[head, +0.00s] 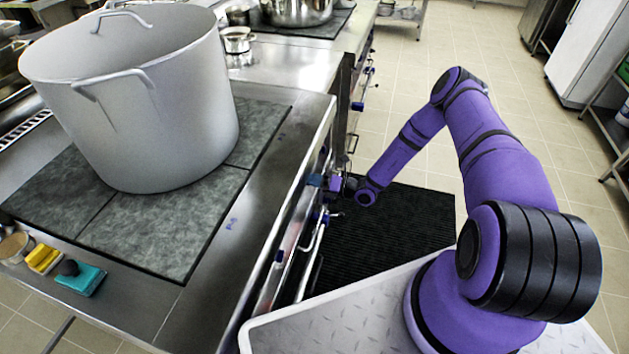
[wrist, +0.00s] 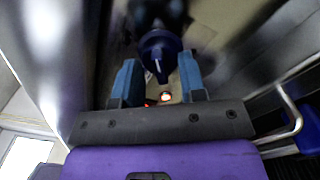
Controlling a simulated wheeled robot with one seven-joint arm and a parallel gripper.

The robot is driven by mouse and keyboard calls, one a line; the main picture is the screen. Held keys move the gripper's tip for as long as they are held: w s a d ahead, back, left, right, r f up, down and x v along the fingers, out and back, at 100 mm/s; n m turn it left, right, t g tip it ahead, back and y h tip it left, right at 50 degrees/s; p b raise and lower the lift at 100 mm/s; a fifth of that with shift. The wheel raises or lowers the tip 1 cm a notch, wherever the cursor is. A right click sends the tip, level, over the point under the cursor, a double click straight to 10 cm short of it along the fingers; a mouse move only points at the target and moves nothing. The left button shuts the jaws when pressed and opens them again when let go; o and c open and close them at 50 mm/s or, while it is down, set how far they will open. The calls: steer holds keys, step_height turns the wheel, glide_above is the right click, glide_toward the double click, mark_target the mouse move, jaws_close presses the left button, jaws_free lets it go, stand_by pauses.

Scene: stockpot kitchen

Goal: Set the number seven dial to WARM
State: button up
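In the wrist view a dark blue dial (wrist: 160,45) with a white pointer line shows on the steel stove front. My gripper (wrist: 158,68) is open, with one blue finger on each side of the dial's lower part. A gap seems to show between each finger and the dial; I cannot tell how deep the fingers reach. A red light glows just below the dial, between the fingers. No number or WARM mark can be read. In the head view my gripper (head: 320,181) is at the stove front, and the dial there is hidden.
A large stockpot (head: 150,95) stands on the dark cooktop (head: 165,235). A handle rail (head: 312,240) and other blue knobs (head: 279,256) are along the stove front. A black mat (head: 400,225) covers the floor.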

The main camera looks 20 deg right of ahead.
steer(key=v, duration=1)
steer(key=shift+s+d, duration=0.2)
steer(key=shift+d, duration=0.1)
steer(key=s+a+r+n+g+h, duration=0.25)
steer(key=r+n+g, duration=0.35)
steer(key=r+n, duration=0.9)
steer(key=s+a+r+n+g+h, duration=0.25)
steer(key=r+n+g, duration=0.45)
steer(key=r, duration=1.7)
steer(key=s+d+r+n+t+h, duration=0.1)
steer(key=s+r+n+t+h, duration=0.2)
steer(key=s+r+n, duration=0.4)
steer(key=s+r+n+t+h, duration=0.4)
steer(key=s+r+n+h, duration=0.2)
steer(key=s+r, duration=0.7)
steer(key=shift+s+d+r+n+t+h, duration=0.35)
steer(key=shift+s+n, duration=0.25)
steer(key=shift+s, duration=2.2)
